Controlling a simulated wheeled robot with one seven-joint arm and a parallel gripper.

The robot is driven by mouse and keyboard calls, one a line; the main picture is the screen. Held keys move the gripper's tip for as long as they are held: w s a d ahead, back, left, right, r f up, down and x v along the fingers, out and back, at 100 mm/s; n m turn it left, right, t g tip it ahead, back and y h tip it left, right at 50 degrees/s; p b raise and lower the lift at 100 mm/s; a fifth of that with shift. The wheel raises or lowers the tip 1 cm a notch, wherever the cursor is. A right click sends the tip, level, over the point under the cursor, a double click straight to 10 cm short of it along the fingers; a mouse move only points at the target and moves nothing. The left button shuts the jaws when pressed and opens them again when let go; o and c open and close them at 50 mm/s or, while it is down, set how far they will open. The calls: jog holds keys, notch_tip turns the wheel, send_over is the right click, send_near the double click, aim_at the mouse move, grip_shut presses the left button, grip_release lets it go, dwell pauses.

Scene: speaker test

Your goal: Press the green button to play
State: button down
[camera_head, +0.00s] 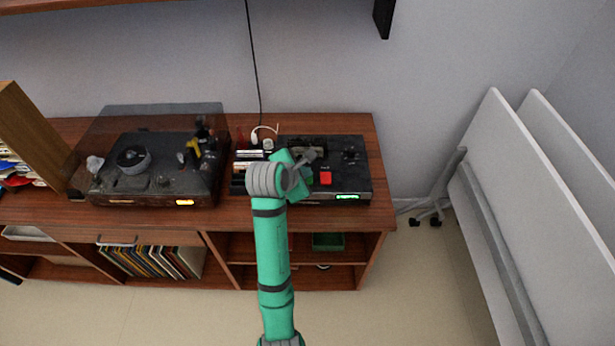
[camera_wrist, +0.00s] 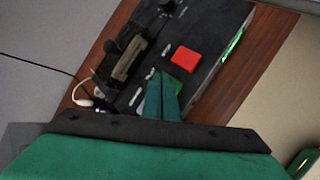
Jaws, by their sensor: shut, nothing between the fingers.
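A black player box (camera_head: 350,155) stands on the right end of the wooden cabinet; it also shows in the wrist view (camera_wrist: 208,28). On its top are a red button (camera_head: 325,178), clear in the wrist view (camera_wrist: 186,60), and a green button (camera_wrist: 186,88) beside it. My gripper (camera_wrist: 162,77) is shut and empty, its fingers pointing at the box. In the wrist view the fingertips lie just left of the green button and partly cover it. Whether they touch it I cannot tell. In the head view my wrist and arm hide the box's left part.
A turntable (camera_head: 140,165) with a clear raised lid stands left on the cabinet (camera_head: 232,212). A white plug and black cable (camera_head: 253,70) are behind the box. Records (camera_head: 150,262) fill a lower shelf. White folding panels (camera_head: 540,190) stand at right.

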jog(key=shift+d+f, duration=0.1)
jog(key=shift+d, duration=0.05)
jog(key=shift+s+f, duration=0.15)
jog(key=shift+f, duration=0.1)
dwell(0.6)
jog(key=shift+r, duration=0.2)
jog(key=shift+w+r, duration=0.2)
jog(key=shift+r, duration=0.55)
jog(key=shift+d, duration=0.1)
